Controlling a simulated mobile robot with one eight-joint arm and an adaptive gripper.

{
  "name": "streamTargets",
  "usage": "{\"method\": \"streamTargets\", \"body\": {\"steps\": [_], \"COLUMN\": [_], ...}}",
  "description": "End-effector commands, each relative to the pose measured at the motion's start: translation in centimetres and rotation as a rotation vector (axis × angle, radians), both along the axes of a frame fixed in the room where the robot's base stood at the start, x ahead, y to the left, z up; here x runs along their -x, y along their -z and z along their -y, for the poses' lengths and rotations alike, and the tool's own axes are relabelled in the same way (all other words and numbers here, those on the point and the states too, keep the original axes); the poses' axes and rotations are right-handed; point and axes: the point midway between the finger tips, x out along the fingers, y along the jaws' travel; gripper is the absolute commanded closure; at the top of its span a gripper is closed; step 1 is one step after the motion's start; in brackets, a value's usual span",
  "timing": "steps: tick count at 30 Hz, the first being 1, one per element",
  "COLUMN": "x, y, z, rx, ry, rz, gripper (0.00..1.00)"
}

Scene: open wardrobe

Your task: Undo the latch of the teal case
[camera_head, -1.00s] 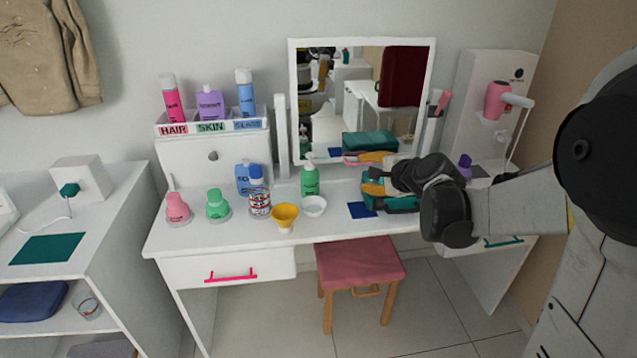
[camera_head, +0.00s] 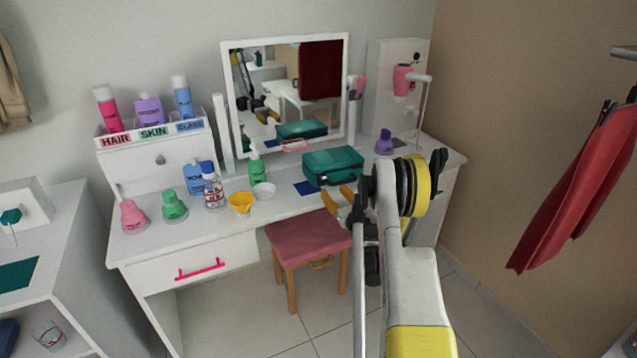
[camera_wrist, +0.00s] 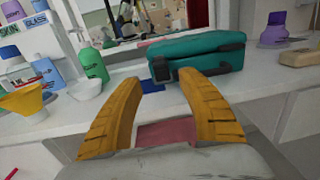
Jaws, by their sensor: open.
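The teal case (camera_head: 333,165) lies closed on the white dressing table, in front of the mirror. In the wrist view the teal case (camera_wrist: 196,53) stands just beyond my fingertips, with dark fittings on its front side. A dark latch-like piece (camera_wrist: 160,68) shows at its front left corner; I cannot tell whether it is fastened. My gripper (camera_wrist: 158,82) is open and empty, its two yellow fingers spread apart. In the head view my gripper (camera_head: 342,205) is in front of the table edge, near the case and not touching it. My arm hides part of the table's right front.
A pink stool (camera_head: 308,238) stands below the table front. A green pump bottle (camera_head: 257,170), a white bowl (camera_head: 264,191) and a yellow cup (camera_head: 241,203) stand left of the case. A purple bottle (camera_head: 384,142) stands to its right.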

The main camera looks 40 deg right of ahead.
Motion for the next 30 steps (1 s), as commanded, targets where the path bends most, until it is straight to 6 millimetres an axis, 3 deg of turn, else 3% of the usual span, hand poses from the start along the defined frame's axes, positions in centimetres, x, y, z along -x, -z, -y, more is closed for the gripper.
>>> {"method": "streamTargets", "body": {"steps": [6,13,18,26,30], "x": [-4.3,-7.9,-8.9,-9.0,-9.0], "y": [0.3,0.2,0.0,-0.1,-0.1], "z": [1.1,2.2,2.5,2.6,2.5], "rx": [0.003,0.004,0.005,0.005,0.005], "ry": [-0.003,-0.003,-0.002,-0.002,-0.002], "rz": [-0.002,-0.002,-0.002,-0.002,-0.002], "gripper": [0.53,0.53,0.53,0.53,0.94]}}
